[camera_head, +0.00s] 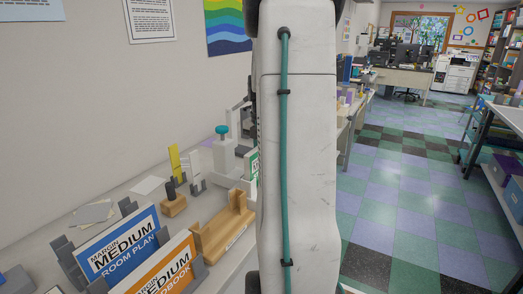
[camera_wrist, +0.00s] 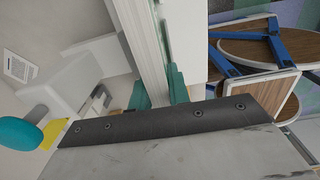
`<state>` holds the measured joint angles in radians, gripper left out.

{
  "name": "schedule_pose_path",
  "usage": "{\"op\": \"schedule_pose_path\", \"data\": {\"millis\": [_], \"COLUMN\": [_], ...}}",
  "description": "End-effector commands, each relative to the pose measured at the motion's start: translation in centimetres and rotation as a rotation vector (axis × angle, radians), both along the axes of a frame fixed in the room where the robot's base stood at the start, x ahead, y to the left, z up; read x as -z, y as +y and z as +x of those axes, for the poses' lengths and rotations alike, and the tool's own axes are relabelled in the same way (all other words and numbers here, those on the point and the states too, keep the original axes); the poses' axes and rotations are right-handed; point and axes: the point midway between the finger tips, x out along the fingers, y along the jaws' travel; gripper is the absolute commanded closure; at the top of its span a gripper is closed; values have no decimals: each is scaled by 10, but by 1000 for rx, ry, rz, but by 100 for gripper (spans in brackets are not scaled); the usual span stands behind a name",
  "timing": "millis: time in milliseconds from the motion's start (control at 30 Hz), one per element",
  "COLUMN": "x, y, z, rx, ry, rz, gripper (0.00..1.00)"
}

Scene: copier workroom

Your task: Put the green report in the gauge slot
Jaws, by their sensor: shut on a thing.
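My gripper (camera_wrist: 158,91) shows teal fingers in the wrist view, shut on a white board with a thin green edge, seen almost edge-on. This looks like the green report (camera_wrist: 150,45). In the head view, a sliver of the green report (camera_head: 253,164) with white lettering shows at the left side of my arm, which hides the rest of it and my gripper. A wooden holder (camera_head: 212,238) with upright posts and a small unreadable label stands on the counter at lower middle. I cannot tell whether it is the gauge slot.
Blue (camera_head: 118,247) and orange (camera_head: 165,272) "MEDIUM" signs stand in grey holders at lower left. A white device with a teal knob (camera_head: 222,130) stands behind the wooden holder; its knob also shows in the wrist view (camera_wrist: 22,135). The checkered floor (camera_head: 400,200) to the right is clear.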

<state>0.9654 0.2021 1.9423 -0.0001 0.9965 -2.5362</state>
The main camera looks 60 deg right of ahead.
Motion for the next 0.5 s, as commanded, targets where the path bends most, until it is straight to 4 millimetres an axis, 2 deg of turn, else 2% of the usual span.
{"op": "schedule_pose_path", "data": {"millis": [367,400,500], "x": [9,10,9], "y": [0,0,0], "z": [0,0,0], "rx": [0,0,0], "ry": [0,0,0], "rz": [0,0,0], "gripper": [100,79,56]}}
